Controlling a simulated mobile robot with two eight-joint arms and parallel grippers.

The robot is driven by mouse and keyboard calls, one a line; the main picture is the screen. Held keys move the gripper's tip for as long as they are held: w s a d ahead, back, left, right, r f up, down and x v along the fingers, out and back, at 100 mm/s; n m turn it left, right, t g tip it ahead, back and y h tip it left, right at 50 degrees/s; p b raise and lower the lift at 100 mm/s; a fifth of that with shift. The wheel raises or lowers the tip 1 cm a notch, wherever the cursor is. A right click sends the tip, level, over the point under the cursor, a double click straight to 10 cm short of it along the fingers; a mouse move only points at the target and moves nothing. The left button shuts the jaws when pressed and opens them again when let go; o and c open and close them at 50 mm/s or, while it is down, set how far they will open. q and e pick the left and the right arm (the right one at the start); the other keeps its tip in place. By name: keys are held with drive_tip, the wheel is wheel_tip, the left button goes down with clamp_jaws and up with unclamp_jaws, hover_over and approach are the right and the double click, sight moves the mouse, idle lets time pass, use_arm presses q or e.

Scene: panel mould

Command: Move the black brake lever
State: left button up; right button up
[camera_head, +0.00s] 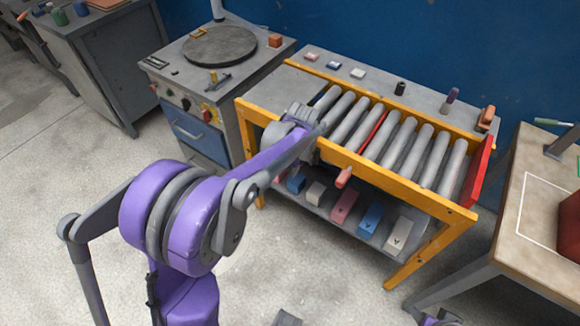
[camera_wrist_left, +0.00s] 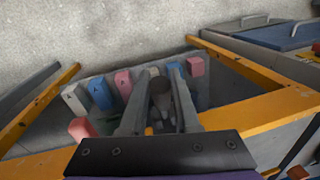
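The black brake lever most likely shows as a dark, rounded upright piece (camera_wrist_left: 160,94) between my left fingers in the left wrist view. In the head view I cannot pick it out, as my left arm and gripper cover that spot. My left gripper (camera_head: 303,118) is at the left front corner of the yellow-framed roller conveyor (camera_head: 350,163). In the left wrist view its two fingers (camera_wrist_left: 160,98) stand apart, one on each side of the dark piece. I cannot tell whether they touch it.
A red handle (camera_head: 344,177) sticks out from the front rail, close to my left gripper. Several coloured blocks (camera_head: 345,206) stand on the lower shelf. A grey cabinet (camera_head: 180,92) with a round plate is at left, a workbench (camera_head: 520,238) at right.

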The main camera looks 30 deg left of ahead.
use_arm(q)
clamp_jaws()
idle(0.9)
drive_tip(key=shift+s+f+t+b, duration=0.25)
drive_tip(key=shift+f+t+b, duration=0.15)
drive_tip(key=shift+f, duration=0.1)
drive_tip(key=shift+s+f+t+b, duration=0.2)
drive_tip(key=shift+f+t+b, duration=0.1)
drive_tip(key=shift+f+t, duration=0.15)
wheel_tip(320, 180, down, 11)
drive_tip(key=w+n+t+b, duration=0.1)
drive_tip(key=t+b, duration=0.9)
drive_tip(key=b, duration=0.1)
drive_tip(key=shift+r+h, duration=0.15)
drive_tip(key=shift+h, duration=0.25)
